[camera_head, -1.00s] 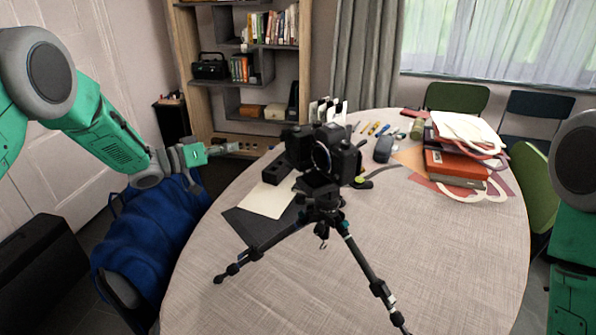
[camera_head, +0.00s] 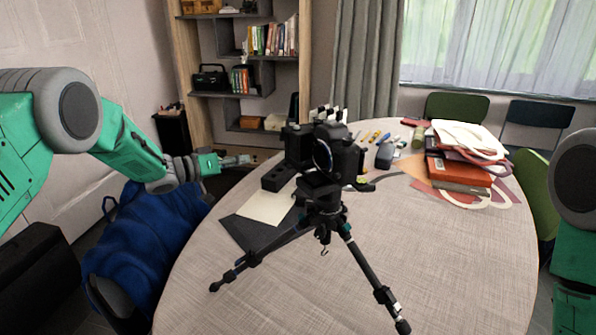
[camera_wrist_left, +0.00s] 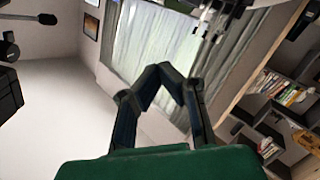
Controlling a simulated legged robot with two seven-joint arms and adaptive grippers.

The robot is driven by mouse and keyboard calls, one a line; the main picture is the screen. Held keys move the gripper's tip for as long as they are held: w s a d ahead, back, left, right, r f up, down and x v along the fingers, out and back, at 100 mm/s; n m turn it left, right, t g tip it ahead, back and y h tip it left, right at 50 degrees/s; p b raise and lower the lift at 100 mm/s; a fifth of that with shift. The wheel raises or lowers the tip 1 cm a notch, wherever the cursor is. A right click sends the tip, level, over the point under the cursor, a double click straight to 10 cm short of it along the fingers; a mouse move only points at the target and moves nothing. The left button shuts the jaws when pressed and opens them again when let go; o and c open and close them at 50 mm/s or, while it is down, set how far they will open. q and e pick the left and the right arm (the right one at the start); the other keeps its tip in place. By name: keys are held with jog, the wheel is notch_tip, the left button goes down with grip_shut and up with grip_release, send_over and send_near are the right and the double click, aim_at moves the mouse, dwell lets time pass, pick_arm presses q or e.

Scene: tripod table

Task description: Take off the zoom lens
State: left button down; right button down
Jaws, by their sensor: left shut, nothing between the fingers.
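A black camera (camera_head: 346,160) stands upright on a black tripod (camera_head: 324,196) on the table. A round, glassy front faces left on it, and a dark block-like part (camera_head: 297,148) shows at its left. I cannot tell clearly where the zoom lens ends and the body begins. My left gripper (camera_head: 248,159) is left of the camera, apart from it, above the table's left edge. It is shut and empty. In the left wrist view my left fingers (camera_wrist_left: 161,72) meet at their tips with nothing between them. My right gripper is out of view; only part of the right arm shows.
The round table (camera_head: 440,270) holds a dark folder with paper (camera_head: 266,207), a black box (camera_head: 278,176), small items and a book stack (camera_head: 462,165). A blue-draped chair (camera_head: 150,240) stands left, and a shelf (camera_head: 245,75) behind. The table's front right is clear.

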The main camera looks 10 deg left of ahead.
pick_arm(q)
jog(key=w+d+f+b, duration=0.4)
jog(key=w+f+b, duration=0.5)
jog(key=b, duration=0.7)
notch_tip(320, 180, down, 2)
jog(key=shift+w+g+y+b, duration=0.25)
jog(key=shift+g+y+b, duration=0.1)
jog(key=shift+g+y, duration=0.05)
dwell(1.0)
jog(key=c, duration=2.1)
grip_release()
jog(key=shift+o, duration=0.2)
jog(key=shift+r, duration=0.1)
